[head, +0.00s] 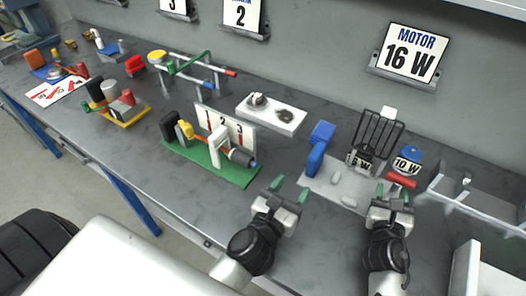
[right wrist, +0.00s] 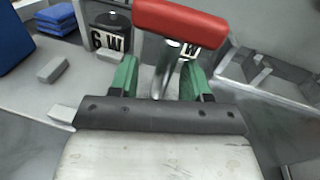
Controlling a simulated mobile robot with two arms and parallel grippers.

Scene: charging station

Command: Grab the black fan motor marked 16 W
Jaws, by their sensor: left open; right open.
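A black motor (head: 360,162) with a white label stands on a light plate (head: 319,190) at the right of the bench, partly hidden by a dark wire guard (head: 378,133). The visible part of its label reads "6 W". It also shows in the right wrist view (right wrist: 110,24), beyond the left finger. A blue-topped motor (head: 407,158) marked 10 W stands to its right. My right gripper (head: 392,193) is open just in front of the motors, with a red-handled metal part (right wrist: 185,25) showing beyond its fingers. My left gripper (head: 289,190) is open and empty, left of the plate.
A blue upright part (head: 318,150) stands on the plate's left, with small grey blocks nearby. A grey metal bracket (head: 478,195) stands at right. A green-based rig (head: 212,165) lies left.

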